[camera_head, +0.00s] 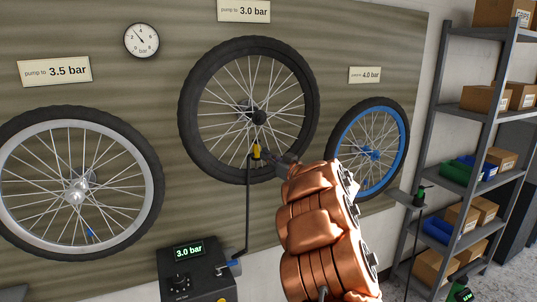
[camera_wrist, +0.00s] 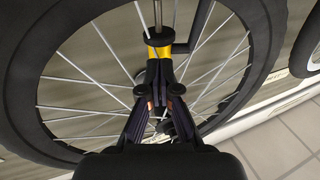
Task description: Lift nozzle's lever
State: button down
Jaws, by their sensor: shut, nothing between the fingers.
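The yellow and black nozzle (camera_head: 256,152) sits at the lower rim of the middle wheel (camera_head: 187,100), with a black hose (camera_head: 248,205) running down from it. In the wrist view the yellow nozzle (camera_wrist: 160,43) is at top centre, just ahead of my gripper (camera_wrist: 159,78). My gripper is shut and empty, its dark fingertips close together right at the nozzle. I cannot make out the lever apart from the dark fingertips, nor tell whether they touch. In the head view my gripper (camera_head: 274,157) is right of the nozzle, its tips partly blending with the dark tyre.
A pump box (camera_head: 190,265) reading 3.0 bar stands below. A silver-rimmed wheel (camera_head: 152,195) is left, a blue-rimmed wheel (camera_head: 405,150) right. A shelf rack (camera_head: 443,90) with boxes stands at the right, a second green-topped nozzle (camera_head: 420,192) beside it.

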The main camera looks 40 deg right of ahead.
aim_at(259, 142)
jog(key=shift+r+p, duration=1.6)
jog(key=shift+r, duration=0.4)
jog(key=shift+s, duration=0.1)
jog(key=s+f+p, duration=0.1)
jog(key=s, duration=0.7)
jog(key=shift+s, duration=0.4)
